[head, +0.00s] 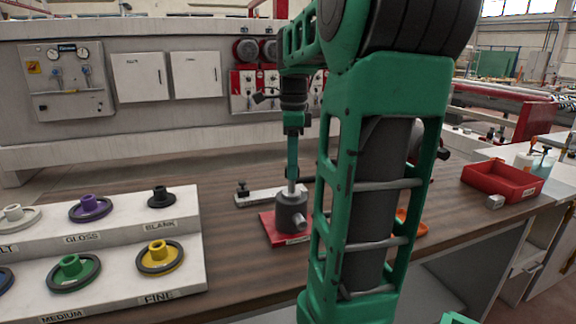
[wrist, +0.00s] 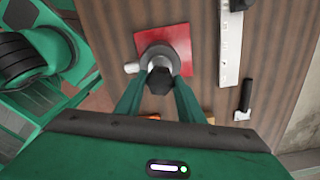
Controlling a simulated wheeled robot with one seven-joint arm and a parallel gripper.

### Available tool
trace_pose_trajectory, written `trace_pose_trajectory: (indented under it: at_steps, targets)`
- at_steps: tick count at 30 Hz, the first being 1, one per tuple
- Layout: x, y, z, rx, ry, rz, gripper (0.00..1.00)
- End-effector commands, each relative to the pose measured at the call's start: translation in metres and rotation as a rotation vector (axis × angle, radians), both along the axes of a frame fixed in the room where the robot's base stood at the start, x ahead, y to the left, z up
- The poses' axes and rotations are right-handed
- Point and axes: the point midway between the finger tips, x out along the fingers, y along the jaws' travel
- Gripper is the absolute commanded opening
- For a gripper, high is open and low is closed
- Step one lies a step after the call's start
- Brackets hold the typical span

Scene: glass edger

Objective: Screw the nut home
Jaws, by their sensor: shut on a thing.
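The nut (wrist: 160,82) is a dark hexagonal piece between my fingertips in the wrist view, over the middle of a grey round fixture. The fixture (head: 291,214) is a grey cylinder with a side knob on a red plate (head: 268,227); it also shows in the wrist view (wrist: 158,56). My gripper (head: 292,184) points straight down over the fixture and is shut on the nut, as the wrist view (wrist: 160,90) shows. In the head view the nut cannot be made out at the fingertips. Any thread under it is hidden, so its seating cannot be told.
A pale bar (head: 270,196) with a black knob lies behind the fixture. A stepped white stand (head: 190,222) holds several coloured wheels at left. A red bin (head: 502,182) stands at right. My arm hides the bench right of the fixture, where an orange thing (head: 413,228) partly shows.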

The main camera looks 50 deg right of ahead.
Motion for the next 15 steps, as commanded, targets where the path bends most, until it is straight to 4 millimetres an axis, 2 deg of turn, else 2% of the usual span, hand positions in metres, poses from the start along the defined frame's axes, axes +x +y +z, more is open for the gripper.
trace_pose_trajectory:
  at_steps: [7, 15]
  targets:
    - [0.0002, -0.0004, -0.0001, -0.001, -0.001, -0.253, 0.08]
    - [0.0000, -0.0006, -0.0001, -0.002, -0.001, -0.306, 0.08]
